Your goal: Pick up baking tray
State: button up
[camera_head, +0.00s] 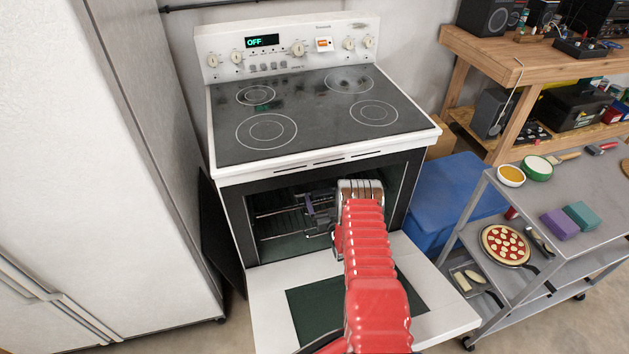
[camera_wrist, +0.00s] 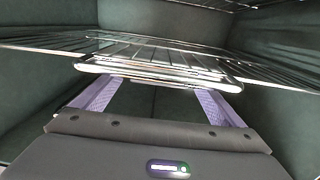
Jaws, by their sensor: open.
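In the wrist view a thin shiny metal rim with rounded corners (camera_wrist: 155,73) lies nearly edge-on at the front of the oven rack. It looks like the baking tray, but I cannot clearly separate it from the rack. My gripper (camera_wrist: 155,97) is open, its two purple-padded fingers spread just below and in front of the rim. I see nothing between the fingers, and cannot tell whether they touch the rim. In the head view my gripper (camera_head: 319,211) is inside the oven, partly hidden by my red arm. No tray can be made out there.
The oven door (camera_head: 268,297) is folded down under my arm. The wire rack (camera_wrist: 150,45) spans the dark oven cavity, whose side walls are close. A white cabinet (camera_head: 90,150) stands left. A grey cart (camera_head: 470,240) with pizza and sponges stands right, near a blue bin (camera_head: 440,190).

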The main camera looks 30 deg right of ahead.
jog(key=shift+c, duration=0.2)
jog(key=c, duration=1.2)
